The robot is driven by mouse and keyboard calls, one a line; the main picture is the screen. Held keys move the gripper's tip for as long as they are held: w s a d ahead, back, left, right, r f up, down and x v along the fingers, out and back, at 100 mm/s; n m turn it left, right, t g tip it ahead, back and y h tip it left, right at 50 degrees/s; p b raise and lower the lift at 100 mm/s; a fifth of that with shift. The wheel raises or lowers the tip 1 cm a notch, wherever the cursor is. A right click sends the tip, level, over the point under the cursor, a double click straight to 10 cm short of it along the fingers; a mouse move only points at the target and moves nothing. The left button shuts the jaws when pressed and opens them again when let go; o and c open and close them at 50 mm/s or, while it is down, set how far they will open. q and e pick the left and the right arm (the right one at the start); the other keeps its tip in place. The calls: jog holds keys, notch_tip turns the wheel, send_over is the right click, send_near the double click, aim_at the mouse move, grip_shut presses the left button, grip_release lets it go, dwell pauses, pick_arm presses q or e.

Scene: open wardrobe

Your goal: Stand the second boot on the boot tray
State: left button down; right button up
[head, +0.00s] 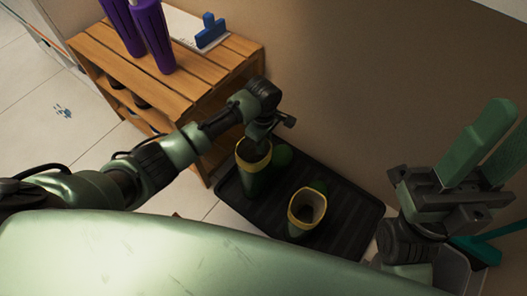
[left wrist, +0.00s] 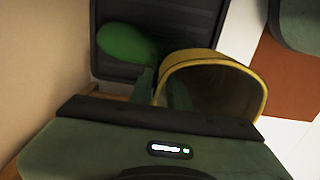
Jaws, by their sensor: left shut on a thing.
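Two green boots with yellow rims are at the black boot tray (head: 345,236). One boot (head: 307,207) stands upright on the tray's front middle part. My left gripper (head: 262,140) is shut on the rim of the other boot (head: 253,173), at the tray's left part. That boot looks upright; whether its sole touches the tray is hidden. In the left wrist view its yellow rim (left wrist: 208,56) opens just ahead of my fingers, and its rounded green toe (left wrist: 122,42) shows over the tray. My right gripper (head: 508,118) is raised at the right, open and empty.
A slatted wooden rack (head: 190,65) stands left of the tray, with tall purple objects (head: 152,35) and a blue item (head: 211,31) on top. A wall runs behind the tray. A grey bin (head: 452,272) with a teal thing (head: 480,248) is at lower right.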

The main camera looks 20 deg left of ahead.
pick_arm(q)
notch_tip(320, 180, down, 4)
jog(key=shift+r+b, duration=0.1)
jog(key=shift+b, duration=0.9)
jog(key=c, duration=1.3)
grip_release()
jog(key=shift+c, duration=0.2)
